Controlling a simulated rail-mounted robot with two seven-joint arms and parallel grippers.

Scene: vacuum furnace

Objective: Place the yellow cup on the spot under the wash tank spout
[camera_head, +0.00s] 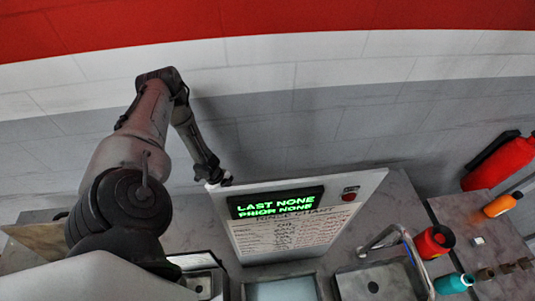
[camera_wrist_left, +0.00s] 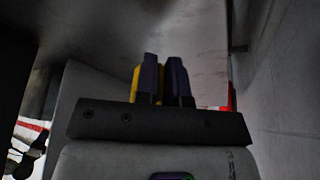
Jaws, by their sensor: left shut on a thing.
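My left gripper (camera_wrist_left: 163,80) is shut on the yellow cup (camera_wrist_left: 136,84). Only a narrow yellow strip shows beside the dark fingers in the left wrist view, and the fingers hide the rest. In the head view, my left arm reaches toward the wall, and the gripper (camera_head: 218,180) is at the top left corner of the sign panel. I cannot make out the cup there. A curved metal spout (camera_head: 385,238) stands at a metal basin (camera_head: 362,286) at the lower right. I cannot pick out a marked spot under it. My right gripper is not in view.
The upright sign panel (camera_head: 290,242) with a green display stands between the gripper and the basin. A red container (camera_head: 433,243), a teal container (camera_head: 452,284) and an orange bottle (camera_head: 500,205) are at the right. A fire extinguisher (camera_head: 492,165) is by the wall.

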